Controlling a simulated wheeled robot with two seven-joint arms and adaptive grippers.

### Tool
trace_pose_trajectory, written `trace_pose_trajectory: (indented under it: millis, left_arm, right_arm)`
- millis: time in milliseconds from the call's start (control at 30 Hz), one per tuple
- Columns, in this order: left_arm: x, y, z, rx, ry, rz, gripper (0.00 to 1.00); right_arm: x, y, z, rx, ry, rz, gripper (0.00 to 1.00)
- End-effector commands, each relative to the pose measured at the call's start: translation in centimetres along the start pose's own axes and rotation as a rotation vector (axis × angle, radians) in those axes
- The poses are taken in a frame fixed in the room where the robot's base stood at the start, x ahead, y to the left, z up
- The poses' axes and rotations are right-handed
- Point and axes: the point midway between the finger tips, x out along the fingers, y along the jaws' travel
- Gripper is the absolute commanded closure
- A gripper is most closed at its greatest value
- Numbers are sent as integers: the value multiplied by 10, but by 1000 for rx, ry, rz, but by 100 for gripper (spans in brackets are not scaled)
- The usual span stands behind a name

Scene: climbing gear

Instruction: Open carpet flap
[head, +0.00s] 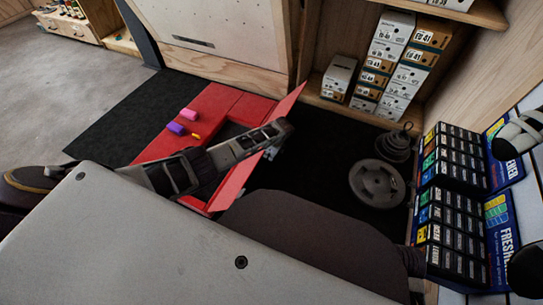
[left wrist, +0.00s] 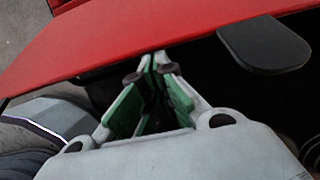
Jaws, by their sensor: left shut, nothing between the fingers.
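A red crash pad (head: 205,103) lies on the dark mat, with a dark area in its middle. A red flap (head: 236,183) stands tilted up along its right side; I take it as the carpet flap. In the left wrist view a red panel (left wrist: 130,38) crosses the top, with a black rounded tab (left wrist: 262,46) on it. My left gripper (head: 274,135) is over the pad at the flap, partly hiding both. In the left wrist view its fingers (left wrist: 153,66) are shut and empty, with tips close to the panel's edge; contact is unclear. My right gripper is not seen.
Pink (head: 188,113), purple (head: 175,128) and yellow holds lie on the pad's left part. A weight plate (head: 377,183) lies on the mat to the right. Shoe boxes (head: 390,60) fill the shelf behind. A display of small packs (head: 455,190) stands at right.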

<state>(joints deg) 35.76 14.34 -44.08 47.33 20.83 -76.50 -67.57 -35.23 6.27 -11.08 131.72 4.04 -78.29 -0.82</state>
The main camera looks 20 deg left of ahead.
Motion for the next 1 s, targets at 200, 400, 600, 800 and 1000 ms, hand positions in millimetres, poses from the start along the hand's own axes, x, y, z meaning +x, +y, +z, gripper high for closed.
trace_pose_trajectory:
  millis: [200, 400, 600, 800, 1000]
  left_arm:
    - [-7, 1, 15, -3, 35, 2, 100]
    - [-11, 0, 28, -3, 73, 2, 100]
    - [-17, 0, 44, -3, 119, 1, 100]
    - [-22, 1, 66, -5, 182, 2, 100]
    - [-28, 0, 97, -6, 253, -1, 100]
  right_arm:
    - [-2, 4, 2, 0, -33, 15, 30]
    - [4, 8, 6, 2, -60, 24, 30]
    - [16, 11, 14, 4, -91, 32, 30]
    - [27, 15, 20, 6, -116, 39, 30]
    - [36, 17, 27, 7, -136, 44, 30]
